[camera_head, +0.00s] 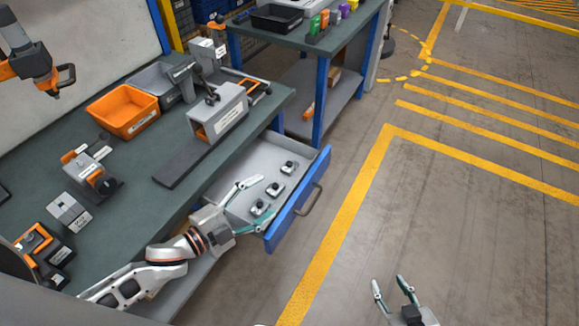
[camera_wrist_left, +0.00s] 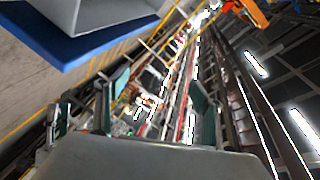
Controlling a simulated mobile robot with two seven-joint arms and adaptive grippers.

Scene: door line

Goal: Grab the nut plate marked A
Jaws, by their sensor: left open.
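The open drawer (camera_head: 236,165) holds three small pale nut plates with dark tops, in a row: a far one (camera_head: 288,168), a middle one (camera_head: 274,189) and a near one (camera_head: 259,208). Their letters are too small to read, so I cannot tell which is A. My left gripper (camera_head: 262,204) is open, its fingers spread either side of the near plate in the picture; contact and height cannot be told. In the left wrist view its open fingers (camera_wrist_left: 160,97) have nothing visible between them. My right gripper (camera_head: 390,281) is open and empty over the floor.
The blue drawer front (camera_head: 298,203) with its handle also shows in the left wrist view (camera_wrist_left: 80,42). The workbench (camera_head: 135,215) carries an orange bin (camera_head: 124,111), a grey labelled box (camera_head: 218,114) and fixtures. A second bench (camera_head: 300,38) stands behind. The floor at right is clear.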

